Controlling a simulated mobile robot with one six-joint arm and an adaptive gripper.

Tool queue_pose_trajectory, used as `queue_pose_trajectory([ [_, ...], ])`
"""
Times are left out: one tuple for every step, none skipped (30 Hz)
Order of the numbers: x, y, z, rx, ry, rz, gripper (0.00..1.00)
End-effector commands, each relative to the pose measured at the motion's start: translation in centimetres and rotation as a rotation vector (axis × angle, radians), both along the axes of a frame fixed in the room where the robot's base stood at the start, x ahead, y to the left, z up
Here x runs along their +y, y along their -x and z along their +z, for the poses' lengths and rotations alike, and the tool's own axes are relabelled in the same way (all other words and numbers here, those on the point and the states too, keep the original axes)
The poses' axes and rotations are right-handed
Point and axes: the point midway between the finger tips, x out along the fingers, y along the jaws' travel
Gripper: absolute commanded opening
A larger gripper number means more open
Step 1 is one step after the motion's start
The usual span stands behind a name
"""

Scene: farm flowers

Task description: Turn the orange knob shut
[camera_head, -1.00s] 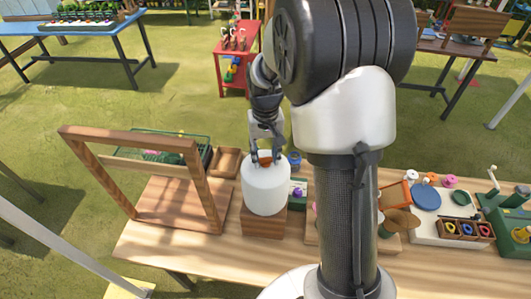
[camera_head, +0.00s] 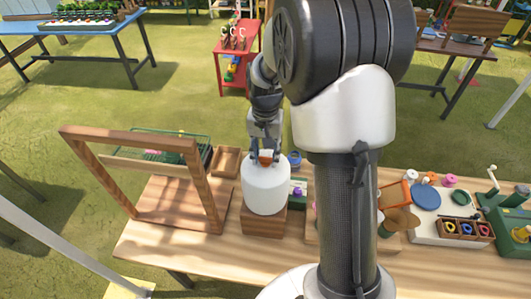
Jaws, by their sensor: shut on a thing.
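The orange knob (camera_head: 266,156) shows as a small orange patch on top of a white cylinder (camera_head: 265,190). The cylinder stands upright on a wooden block (camera_head: 264,221) on the table. My gripper (camera_head: 266,158) comes down from above, its fingers on either side of the knob and shut on it. The fingers and wrist hide part of the knob, so its exact turn angle cannot be told.
A wooden frame (camera_head: 193,185) stands left of the cylinder, with a small wooden tray (camera_head: 226,161) behind. A small green item (camera_head: 298,190) sits close on the right.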

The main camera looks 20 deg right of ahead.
Motion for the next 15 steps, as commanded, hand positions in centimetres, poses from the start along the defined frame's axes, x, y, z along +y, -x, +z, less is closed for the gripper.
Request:
queue_pose_trajectory([
  [-0.02, -0.07, 0.07, -0.003, 0.000, -0.002, 0.13],
  [-0.02, -0.07, 0.07, -0.003, 0.000, -0.002, 0.13],
  [-0.02, -0.07, 0.07, -0.003, 0.000, -0.002, 0.13],
  [-0.02, -0.07, 0.07, -0.003, 0.000, -0.002, 0.38],
  [-0.01, -0.07, 0.07, -0.003, 0.000, -0.002, 0.40],
  [-0.01, -0.07, 0.07, -0.002, 0.000, -0.002, 0.43],
  [-0.02, -0.06, 0.06, -0.002, 0.000, -0.002, 0.45],
  [-0.01, -0.05, 0.06, -0.001, 0.000, -0.002, 0.47],
  [-0.01, -0.04, 0.05, -0.001, 0.000, -0.001, 0.50],
  [-0.01, -0.04, 0.05, -0.001, 0.000, -0.001, 0.52],
  [-0.01, -0.03, 0.04, -0.001, 0.000, -0.001, 0.54],
  [-0.01, -0.03, 0.03, -0.001, 0.000, -0.001, 0.56],
  [0.00, -0.02, 0.03, -0.001, 0.000, -0.001, 0.57],
  [0.00, -0.02, 0.03, -0.001, 0.000, -0.001, 0.57],
  [0.00, -0.02, 0.02, -0.001, -0.001, -0.001, 0.57],
])
